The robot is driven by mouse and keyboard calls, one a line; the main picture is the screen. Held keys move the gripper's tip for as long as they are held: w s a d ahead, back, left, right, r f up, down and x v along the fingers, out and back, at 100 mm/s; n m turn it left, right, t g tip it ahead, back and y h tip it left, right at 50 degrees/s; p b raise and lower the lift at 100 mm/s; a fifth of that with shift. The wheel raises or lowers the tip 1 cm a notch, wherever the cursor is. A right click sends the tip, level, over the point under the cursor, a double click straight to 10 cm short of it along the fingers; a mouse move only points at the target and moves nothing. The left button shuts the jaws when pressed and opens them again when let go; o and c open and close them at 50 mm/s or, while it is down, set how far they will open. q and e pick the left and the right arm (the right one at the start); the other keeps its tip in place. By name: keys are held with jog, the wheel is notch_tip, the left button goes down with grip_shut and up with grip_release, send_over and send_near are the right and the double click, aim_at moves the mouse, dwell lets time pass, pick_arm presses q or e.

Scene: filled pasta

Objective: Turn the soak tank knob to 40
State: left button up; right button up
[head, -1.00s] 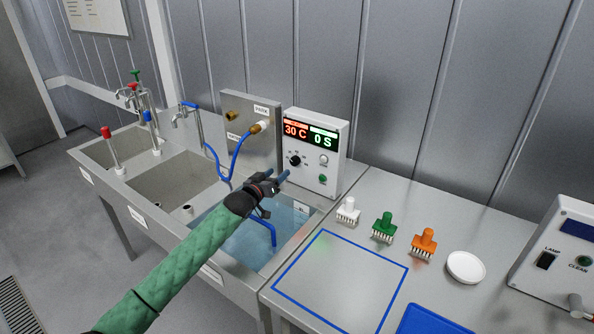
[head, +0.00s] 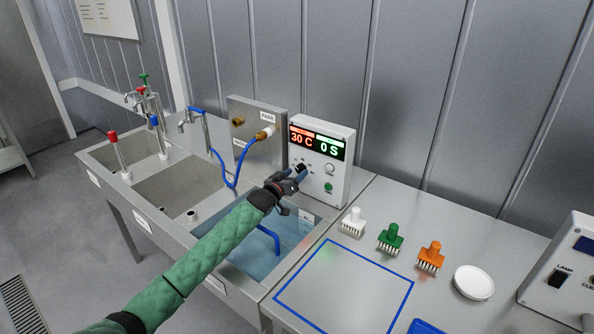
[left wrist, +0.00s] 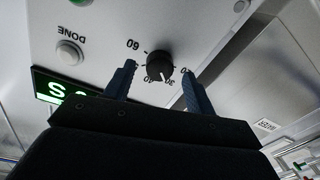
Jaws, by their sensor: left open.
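The soak tank control box (head: 339,150) is white and stands behind the tank of blue water (head: 262,252). Its display (head: 316,143) reads 30 C in red and 0 S in green. My left gripper (head: 298,178) is open in front of the box. In the left wrist view its two fingers (left wrist: 158,88) stand on either side of the knob, apart from it as far as I can tell. My right gripper is not in view.
A panel marked PARK (head: 257,135) with a blue hose (head: 233,172) stands left of the box. White, green (head: 390,239) and orange brushes and a white dish (head: 473,282) are on the counter to the right. A DONE button (left wrist: 70,53) is beside the knob.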

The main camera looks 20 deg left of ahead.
pick_arm(q)
jog(key=shift+x, duration=0.85)
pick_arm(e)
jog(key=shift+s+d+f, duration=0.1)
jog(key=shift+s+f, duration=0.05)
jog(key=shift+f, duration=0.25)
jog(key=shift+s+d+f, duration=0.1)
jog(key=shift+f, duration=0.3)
pick_arm(q)
jog(key=c, duration=0.9)
jog(key=shift+c, duration=0.3)
jog(key=shift+m, duration=0.4)
jog(key=m+b, duration=0.3)
jog(key=m, duration=0.4)
jog(key=shift+f+m+b, duration=0.1)
jog(key=shift+m+b, duration=0.2)
jog(key=shift+b, duration=0.05)
jog(key=shift+m, duration=0.9)
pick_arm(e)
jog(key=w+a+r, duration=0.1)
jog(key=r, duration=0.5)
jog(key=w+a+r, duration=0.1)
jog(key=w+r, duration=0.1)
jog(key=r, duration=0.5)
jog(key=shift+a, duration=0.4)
